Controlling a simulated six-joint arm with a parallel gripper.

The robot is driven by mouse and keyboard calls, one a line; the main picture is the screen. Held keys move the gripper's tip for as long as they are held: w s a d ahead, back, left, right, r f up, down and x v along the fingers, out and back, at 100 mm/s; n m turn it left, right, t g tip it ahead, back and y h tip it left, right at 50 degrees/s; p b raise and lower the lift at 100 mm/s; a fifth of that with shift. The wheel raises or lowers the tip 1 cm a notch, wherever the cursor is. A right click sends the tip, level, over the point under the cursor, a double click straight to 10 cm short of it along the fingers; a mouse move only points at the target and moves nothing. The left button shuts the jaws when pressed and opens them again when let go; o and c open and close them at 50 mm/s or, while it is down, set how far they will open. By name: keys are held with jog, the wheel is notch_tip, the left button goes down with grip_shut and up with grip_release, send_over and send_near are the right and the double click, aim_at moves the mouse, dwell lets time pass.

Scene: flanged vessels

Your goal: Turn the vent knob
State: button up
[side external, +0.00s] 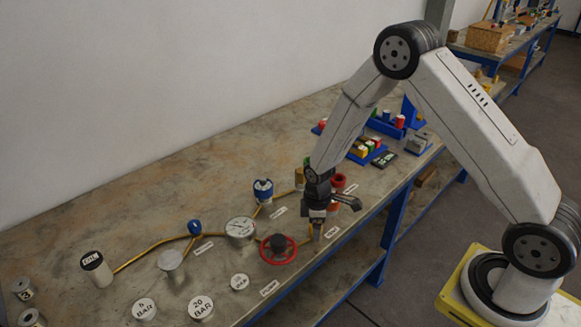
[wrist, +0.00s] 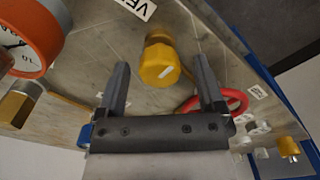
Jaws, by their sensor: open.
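The vent knob (wrist: 158,66) is a yellow faceted cap with a white pointer mark, on a brass stem. In the wrist view it shows in the gap between the two fingertips of my gripper (wrist: 161,62), with clear space on both sides. My gripper is open and points down. In the side view my gripper (side external: 317,226) is low over the front part of the bench, right of the red handwheel (side external: 278,249). There the knob is mostly hidden by the fingers. A label starting "VE" (wrist: 135,6) lies near the knob, cut off by the frame edge.
The red handwheel (wrist: 225,101) is close to the right finger in the wrist view. An orange-rimmed gauge (wrist: 30,38) is at the left. In the side view, a white dial (side external: 240,228), a blue valve (side external: 263,190) and loose weights (side external: 201,307) stand on the bench.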

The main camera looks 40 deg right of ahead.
jog(key=shift+c, duration=0.2)
grip_shut()
jog(key=shift+m, duration=0.4)
jog(key=m, duration=0.3)
jog(key=shift+m, duration=0.3)
jog(key=m, duration=1.3)
jog(key=shift+m, duration=0.4)
